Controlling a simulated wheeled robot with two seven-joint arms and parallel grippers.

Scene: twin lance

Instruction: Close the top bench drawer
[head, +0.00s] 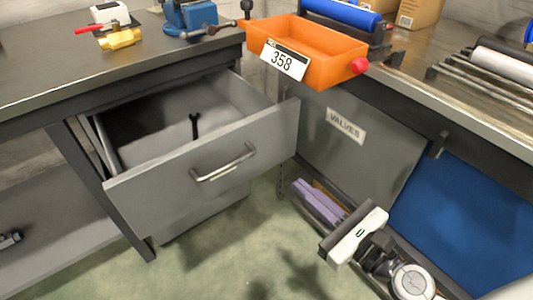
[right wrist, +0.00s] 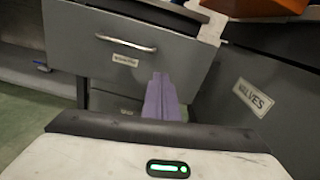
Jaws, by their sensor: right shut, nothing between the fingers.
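The top bench drawer (head: 215,165) is grey and stands pulled well out of the bench, with a bar handle (head: 224,162) on its front. A dark wrench-like tool (head: 195,125) shows inside it. The drawer front also shows in the right wrist view (right wrist: 170,65), with a label below the handle (right wrist: 125,41). My right gripper (head: 300,190) has purple fingers, shut together and empty. It is to the right of the drawer front, apart from it in the head view. In the right wrist view the fingers (right wrist: 163,97) point toward the drawer front. My left gripper is not in view.
An orange bin (head: 315,42) marked 358 sits on the bench above the drawer's right side. A grey panel labelled VALVES (head: 345,125) and a blue panel (head: 465,220) are at right. A blue vise (head: 190,15) and yellow valve (head: 120,38) stand on the benchtop (head: 50,65). Green floor lies in front.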

